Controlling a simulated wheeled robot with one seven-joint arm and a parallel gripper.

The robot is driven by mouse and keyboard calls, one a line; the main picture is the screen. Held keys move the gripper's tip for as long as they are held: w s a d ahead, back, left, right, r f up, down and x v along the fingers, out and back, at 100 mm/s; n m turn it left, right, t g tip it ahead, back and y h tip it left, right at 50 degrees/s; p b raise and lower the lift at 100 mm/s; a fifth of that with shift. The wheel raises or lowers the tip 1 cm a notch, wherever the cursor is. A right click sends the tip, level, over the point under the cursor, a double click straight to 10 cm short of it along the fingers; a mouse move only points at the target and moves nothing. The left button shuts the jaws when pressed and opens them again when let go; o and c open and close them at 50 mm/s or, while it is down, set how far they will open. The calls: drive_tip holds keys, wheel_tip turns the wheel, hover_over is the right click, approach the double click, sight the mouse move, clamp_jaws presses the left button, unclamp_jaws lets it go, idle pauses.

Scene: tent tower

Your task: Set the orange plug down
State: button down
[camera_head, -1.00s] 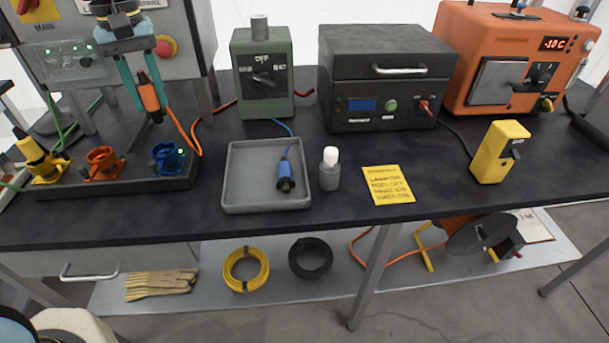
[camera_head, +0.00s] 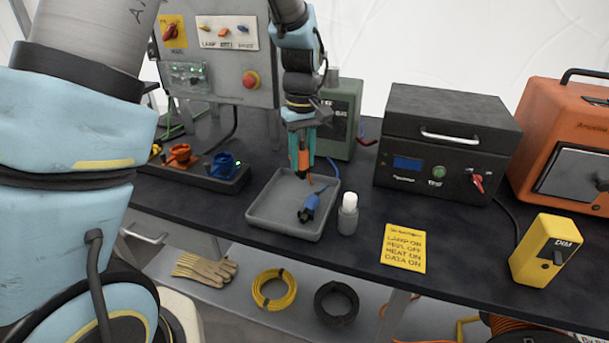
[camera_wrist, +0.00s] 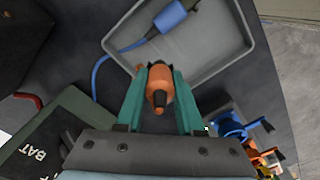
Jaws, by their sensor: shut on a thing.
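My gripper (camera_head: 303,150) is shut on the orange plug (camera_head: 305,158), holding it between teal fingers above the back part of the grey tray (camera_head: 262,220). In the wrist view, the orange plug (camera_wrist: 158,86) sits between the fingertips of my gripper (camera_wrist: 158,82), with the tray (camera_wrist: 215,70) beneath and beyond it. A blue plug (camera_head: 308,208) on a blue cord lies in the tray; it also shows in the wrist view (camera_wrist: 168,18). The gap between the orange plug and the tray floor is hard to judge.
A socket strip with orange (camera_head: 180,154) and blue (camera_head: 222,166) sockets stands left of the tray. A green box (camera_head: 342,118) stands behind, and a white-capped bottle (camera_head: 348,214) is right of the tray. A yellow note (camera_head: 404,248) lies farther right. The tray's left part is bare.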

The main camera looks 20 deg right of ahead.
sight(302, 173)
drive_tip(key=shift+f+p, duration=0.4)
drive_tip(key=shift+f, duration=1.85)
drive_tip(key=shift+f, duration=0.15)
drive_tip(key=c, duration=0.5)
unclamp_jaws()
drive_tip(key=shift+c, duration=0.2)
